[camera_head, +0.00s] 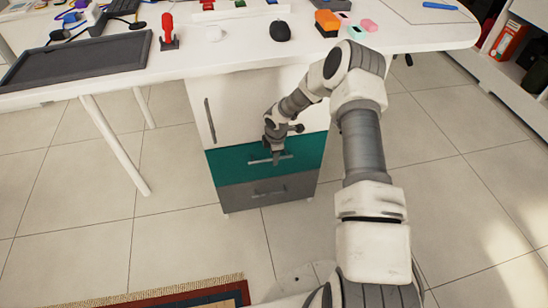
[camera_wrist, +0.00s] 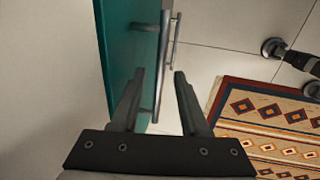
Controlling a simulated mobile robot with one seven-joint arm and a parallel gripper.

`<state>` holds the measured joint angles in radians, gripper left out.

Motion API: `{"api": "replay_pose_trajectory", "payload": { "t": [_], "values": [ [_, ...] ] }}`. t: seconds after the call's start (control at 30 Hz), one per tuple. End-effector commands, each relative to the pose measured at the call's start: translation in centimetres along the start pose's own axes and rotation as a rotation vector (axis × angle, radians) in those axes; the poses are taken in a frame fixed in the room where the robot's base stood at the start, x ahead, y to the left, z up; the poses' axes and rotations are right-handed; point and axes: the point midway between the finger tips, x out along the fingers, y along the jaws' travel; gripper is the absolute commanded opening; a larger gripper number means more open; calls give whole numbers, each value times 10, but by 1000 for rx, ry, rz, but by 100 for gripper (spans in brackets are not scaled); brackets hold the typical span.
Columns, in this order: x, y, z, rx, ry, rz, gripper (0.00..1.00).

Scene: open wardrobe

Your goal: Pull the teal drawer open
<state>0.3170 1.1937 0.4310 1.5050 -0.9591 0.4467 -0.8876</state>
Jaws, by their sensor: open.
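The teal drawer (camera_head: 230,160) is in a white cabinet under the table, and its front looks flush with the cabinet. Its metal handle (camera_head: 259,161) runs sideways across the front. In the wrist view the teal front (camera_wrist: 118,45) fills the upper left, and the handle (camera_wrist: 163,60) runs down the picture between my two fingers. My gripper (camera_head: 276,159) is at the drawer's handle, with fingers apart on either side of the bar (camera_wrist: 160,76). I cannot tell whether either finger touches the bar. My gripper and wrist hide part of the drawer front in the head view.
A grey drawer (camera_head: 240,194) with its own handle lies below, and a white door (camera_head: 235,105) with a dark handle is above. The white tabletop (camera_head: 250,35) carries several small objects. A patterned rug (camera_wrist: 265,125) lies on the tiled floor. The floor before the cabinet is clear.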

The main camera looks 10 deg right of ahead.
Motion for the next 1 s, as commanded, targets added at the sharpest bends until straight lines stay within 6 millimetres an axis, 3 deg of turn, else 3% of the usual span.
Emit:
{"api": "replay_pose_trajectory", "payload": {
  "t": [0.33,0.6,1.0],
  "values": [
    [4,0,0,-1,0,0,45],
    [4,0,0,0,0,0,0],
    [4,0,0,0,0,0,0]
  ]
}}
